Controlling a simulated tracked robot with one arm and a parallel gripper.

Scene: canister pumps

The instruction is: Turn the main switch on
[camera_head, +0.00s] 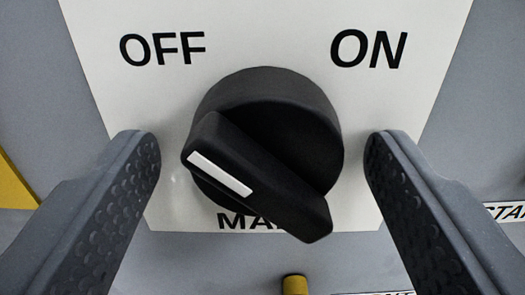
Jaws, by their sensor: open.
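The main switch (265,150) is a round black rotary knob with a raised grip bar across it, in the middle of the view. A white line on the bar lies at its upper-left end, toward the word OFF. The bar slants from upper left to lower right. A white plate (265,35) behind the knob reads OFF at upper left and ON at upper right; the lettering below is partly hidden by the bar. My gripper (263,160) is open, one finger on each side of the knob, with a visible gap on both sides.
A grey panel (500,110) surrounds the plate. A yellow part (12,185) shows at the left edge and a small yellow piece (294,284) below the plate. A partly cut-off label (507,211) is at the right edge.

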